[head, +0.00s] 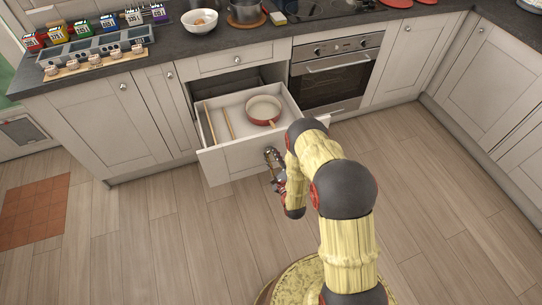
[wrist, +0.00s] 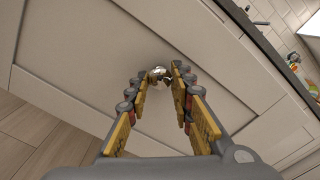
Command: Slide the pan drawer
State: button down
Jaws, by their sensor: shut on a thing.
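The pan drawer (head: 225,161) is a white drawer below the worktop, pulled well out from the cabinet. Inside it lie a red pan (head: 263,109) with a pale inside and wooden strips on the left. My gripper (head: 272,158) is at the drawer's front panel, to the right in the head view. In the wrist view my gripper (wrist: 160,80) has its two fingers on either side of the round metal knob (wrist: 159,73) and is shut on it. The drawer front (wrist: 105,50) fills much of the wrist view.
A closed drawer (head: 235,60) is above. The oven (head: 335,75) is to the right of the open drawer. The slate worktop (head: 240,41) holds a white bowl (head: 199,22), a pot and several small packets. The wooden floor (head: 150,240) in front is clear.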

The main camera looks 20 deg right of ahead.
jog(key=shift+s+f, duration=0.2)
jog(key=shift+s, duration=0.1)
jog(key=c, duration=1.8)
grip_release()
jog(key=shift+s+r, duration=0.1)
jog(key=shift+o, duration=1.3)
jog(key=shift+w, duration=0.2)
jog(key=s, duration=1.2)
